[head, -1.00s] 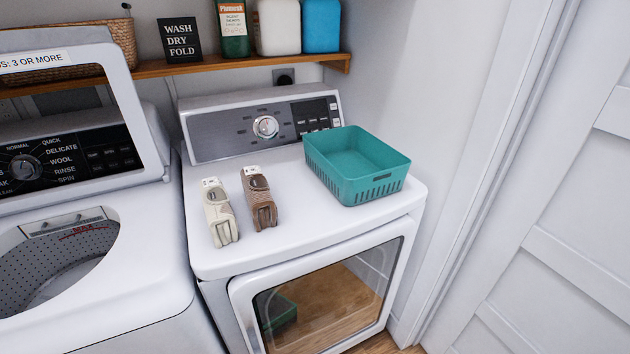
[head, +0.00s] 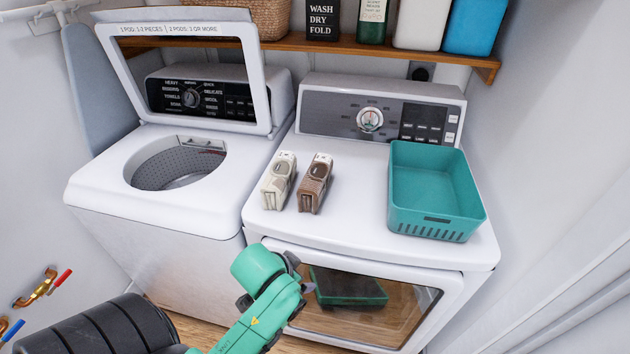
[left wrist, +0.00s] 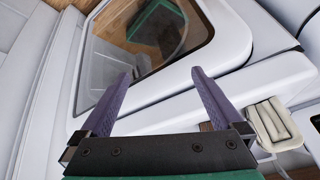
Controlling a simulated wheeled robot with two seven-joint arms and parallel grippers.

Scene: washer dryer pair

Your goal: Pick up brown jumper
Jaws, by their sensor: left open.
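The brown jumper (head: 314,183), folded into a narrow upright bundle, stands on the white dryer's top (head: 350,215), just right of a similar cream jumper (head: 279,182). My left arm comes in from the bottom left in the head view. Its gripper (left wrist: 161,74) is open and empty in the left wrist view, its two purple fingers spread in front of the dryer front. The cream jumper (left wrist: 270,122) shows at the right of that view. A brown patch beside the gripper's base is mostly hidden, and I cannot tell if it is the brown jumper. My right gripper is not in view.
A teal basket (head: 437,195) stands right of the jumpers on the dryer. The dryer's glass door (head: 380,310) is shut. The washer (head: 150,205) on the left has its lid (head: 188,70) raised. A shelf (head: 385,48) with bottles runs behind. The dryer top before the jumpers is clear.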

